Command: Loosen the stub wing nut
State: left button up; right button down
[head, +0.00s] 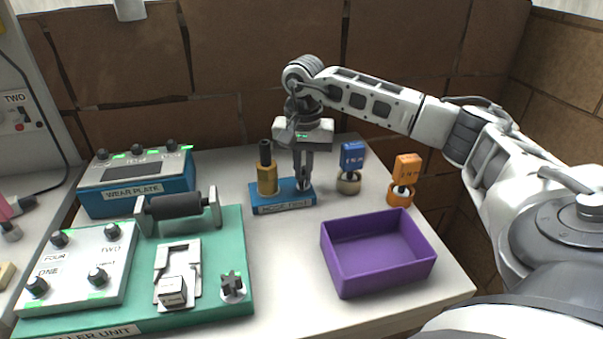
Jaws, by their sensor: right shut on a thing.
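My right gripper (303,181) points straight down over the right part of a small blue base (270,209). Its fingers are shut on a small grey piece at the top of that base, probably a wing nut; the fingers hide most of it. A brass-coloured cylinder with a black top (267,180) stands upright on the left part of the same base. A dark, lobed knob (232,284) sits on a pale round seat at the front right of the green roller unit board (225,230), apart from the gripper. My left gripper is not in view.
A purple open box (340,275) stands empty at the front right. A blue-tagged piece (352,157) and an orange-tagged piece (407,168) stand behind it. The wear plate box (135,184) is at the back left. Bare table lies between the green board and purple box.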

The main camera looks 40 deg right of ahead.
aim_at(303, 172)
jog(key=n, duration=0.3)
jog(key=shift+n, duration=0.4)
jog(key=n, duration=0.3)
jog(key=shift+n, duration=0.4)
jog(key=c, duration=1.6)
grip_release()
jog(key=shift+r, duration=0.1)
jog(key=shift+r+p, duration=1.15)
jog(key=shift+r, duration=0.3)
jog(key=shift+r+p, duration=0.35)
jog(key=shift+r, duration=0.1)
